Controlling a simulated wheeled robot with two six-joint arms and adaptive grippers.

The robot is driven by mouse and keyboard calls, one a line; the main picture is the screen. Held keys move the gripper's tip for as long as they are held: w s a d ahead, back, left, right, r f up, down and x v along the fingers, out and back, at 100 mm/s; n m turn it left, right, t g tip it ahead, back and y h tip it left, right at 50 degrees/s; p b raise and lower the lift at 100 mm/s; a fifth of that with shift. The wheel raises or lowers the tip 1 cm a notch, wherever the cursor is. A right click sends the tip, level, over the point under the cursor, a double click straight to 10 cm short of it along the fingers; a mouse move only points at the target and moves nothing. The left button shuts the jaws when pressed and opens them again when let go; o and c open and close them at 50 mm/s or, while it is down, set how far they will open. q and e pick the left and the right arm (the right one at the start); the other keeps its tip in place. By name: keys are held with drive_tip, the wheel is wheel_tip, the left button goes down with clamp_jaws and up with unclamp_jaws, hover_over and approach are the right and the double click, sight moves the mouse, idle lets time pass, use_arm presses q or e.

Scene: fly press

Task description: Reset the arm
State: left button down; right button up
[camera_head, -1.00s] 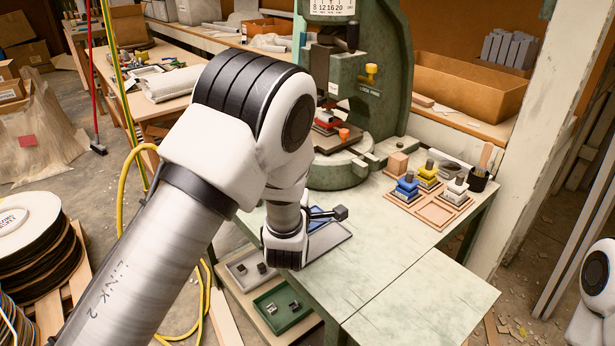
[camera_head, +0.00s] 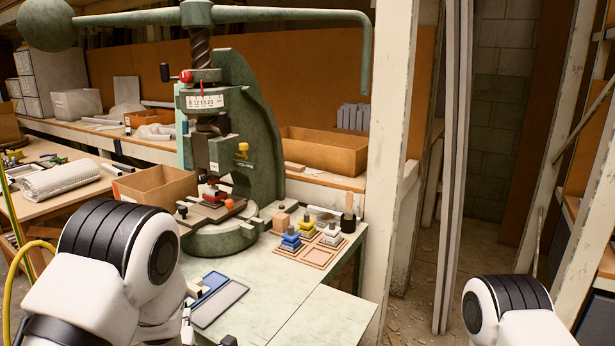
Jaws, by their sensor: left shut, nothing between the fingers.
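My left arm shows at the lower left, with its big white and black elbow joint in front of the bench. My left gripper (camera_head: 228,340) shows only as a small dark tip at the bottom edge, low in front of the bench. It is shut and holds nothing; most of it is cut off by the frame. Of my right arm only a white and black joint shows at the lower right; its gripper is out of view. The green fly press (camera_head: 258,130) stands on the bench (camera_head: 275,305). A red block tool (camera_head: 215,195) sits under its ram.
A wooden tray (camera_head: 318,256) on the bench holds blue, yellow and white-grey stamps. A dark cup with a brush (camera_head: 348,218) stands beside it. A blue and grey flat tray (camera_head: 218,303) lies near my left arm. The press's long handle (camera_head: 290,15) reaches overhead. The bench's front right is clear.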

use_arm(q)
drive_tip(key=s+a+f+m+g+h+p, duration=0.1)
drive_tip(key=s+f+m+g+p, duration=0.3)
drive_tip(key=s+f, duration=0.6)
drive_tip(key=s+a+f+m+g+h, duration=0.1)
drive_tip(key=s+f+m+g+h, duration=0.15)
drive_tip(key=s+f+g, duration=0.5)
drive_tip(key=s+d+f+m+g, duration=0.1)
drive_tip(key=s+m+g, duration=0.1)
drive_tip(key=s+m, duration=0.5)
drive_tip(key=s+d+f+m+g+h, duration=0.1)
drive_tip(key=s+d+m+g, duration=0.1)
drive_tip(key=s+m, duration=0.5)
drive_tip(key=s, duration=0.6)
drive_tip(key=shift+d+f, duration=0.2)
drive_tip(key=shift+f, duration=0.2)
drive_tip(key=shift+s, duration=0.1)
